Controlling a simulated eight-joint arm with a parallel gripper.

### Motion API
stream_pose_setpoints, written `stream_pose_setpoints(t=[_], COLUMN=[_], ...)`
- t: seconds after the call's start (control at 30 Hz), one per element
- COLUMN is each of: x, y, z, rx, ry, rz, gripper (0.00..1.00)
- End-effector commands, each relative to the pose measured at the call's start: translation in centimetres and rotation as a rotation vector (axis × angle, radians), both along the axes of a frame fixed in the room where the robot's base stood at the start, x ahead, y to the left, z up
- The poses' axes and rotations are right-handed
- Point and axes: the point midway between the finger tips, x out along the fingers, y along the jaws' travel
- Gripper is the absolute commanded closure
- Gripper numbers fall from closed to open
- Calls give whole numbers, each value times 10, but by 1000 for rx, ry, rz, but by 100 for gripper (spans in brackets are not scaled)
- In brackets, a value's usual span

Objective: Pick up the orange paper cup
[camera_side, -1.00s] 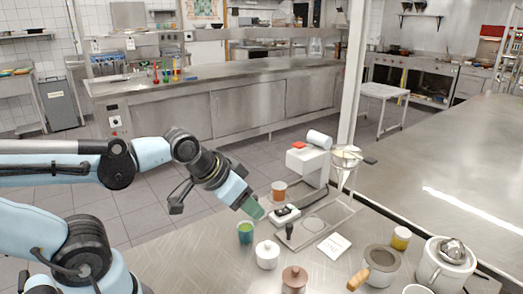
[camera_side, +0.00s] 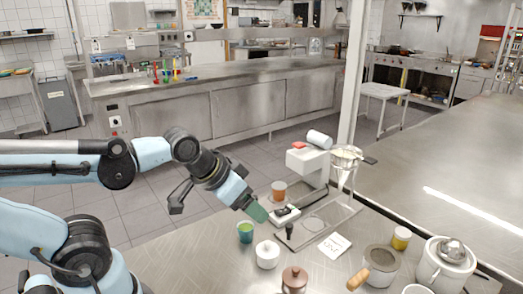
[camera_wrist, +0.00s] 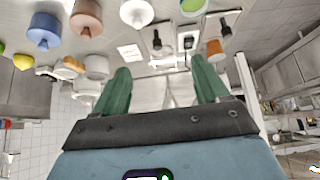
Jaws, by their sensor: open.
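The orange paper cup (camera_side: 279,190) stands upright at the back edge of the steel counter, behind the black-and-white device. It also shows in the wrist view (camera_wrist: 214,48), upside down in the picture, above the right finger. Nothing is held, and the orange cup is not between the fingers.
A white machine (camera_side: 307,165) stands right of the orange cup. A white lidded jar (camera_side: 267,255) and a brown lidded jar (camera_side: 294,280) stand at the front.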

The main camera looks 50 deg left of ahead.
Motion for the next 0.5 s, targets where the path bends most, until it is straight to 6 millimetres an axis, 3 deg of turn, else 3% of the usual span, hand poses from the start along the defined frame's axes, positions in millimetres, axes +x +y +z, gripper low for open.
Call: stream_pose_setpoints(t=[0.17, 0.5], x=[12, 79], y=[6, 44], z=[9, 33], rx=[-2, -17], ry=[20, 142], rz=[24, 149], gripper=[26, 26])
